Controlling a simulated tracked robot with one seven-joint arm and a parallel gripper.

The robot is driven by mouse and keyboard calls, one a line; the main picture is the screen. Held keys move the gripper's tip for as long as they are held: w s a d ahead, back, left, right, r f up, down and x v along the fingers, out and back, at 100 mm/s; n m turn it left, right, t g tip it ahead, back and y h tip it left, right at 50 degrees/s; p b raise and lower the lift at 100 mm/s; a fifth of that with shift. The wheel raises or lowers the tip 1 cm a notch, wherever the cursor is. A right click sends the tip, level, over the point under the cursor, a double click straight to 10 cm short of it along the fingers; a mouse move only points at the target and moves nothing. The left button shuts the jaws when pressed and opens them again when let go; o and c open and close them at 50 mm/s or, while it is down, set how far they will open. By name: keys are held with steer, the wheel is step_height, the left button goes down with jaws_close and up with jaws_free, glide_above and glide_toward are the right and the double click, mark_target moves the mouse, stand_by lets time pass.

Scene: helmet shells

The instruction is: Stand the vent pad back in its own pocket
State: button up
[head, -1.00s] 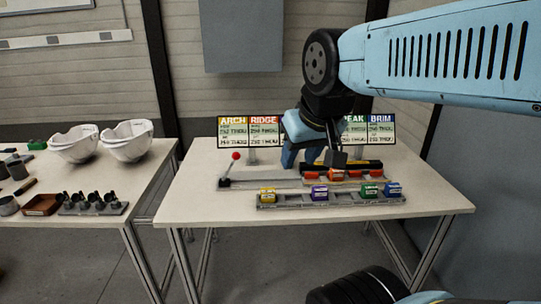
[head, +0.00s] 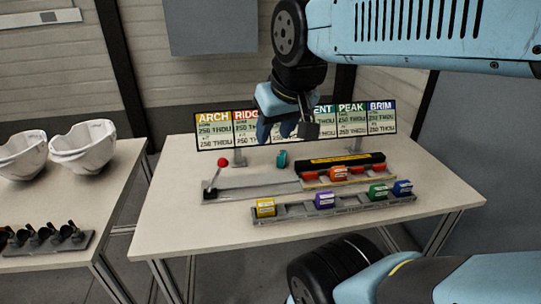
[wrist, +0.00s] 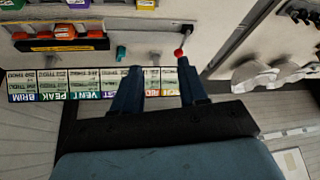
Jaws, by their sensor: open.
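A small teal block (head: 281,159), matching the teal VENT heading on the sign, is on the table behind the grey rail; I take it as the vent pad. It also shows in the wrist view (wrist: 121,53). I cannot tell whether it stands or lies. The grey pad rack (head: 290,214) at the front holds yellow (head: 265,208), purple (head: 325,201), green (head: 378,192) and blue (head: 402,187) pads. It has empty pockets between yellow and purple and between purple and green. My gripper (head: 277,130) is open and empty, above and behind the teal block, in front of the sign.
An orange pad (head: 338,174) sits on the black and red fixture (head: 360,162). A red-knobbed lever (head: 222,163) rises at the rail's left end. The sign board (head: 215,130) stands along the back. White helmet shells (head: 83,147) are on the left table.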

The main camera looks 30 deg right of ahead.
steer(key=shift+o, duration=1.1)
steer(key=shift+w, duration=0.2)
steer(key=shift+o, duration=1.1)
steer(key=w+f+m+y, duration=0.1)
steer(key=w+f, duration=0.3)
steer(key=w, duration=0.5)
steer(key=shift+w+a+t, duration=0.15)
steer(key=shift+w+t, duration=0.15)
steer(key=shift+t, duration=0.1)
steer(key=m+t+h, duration=0.2)
steer(key=m+h, duration=0.5)
steer(key=h, duration=0.1)
glide_toward(282, 154)
steer(key=shift+x, duration=5.35)
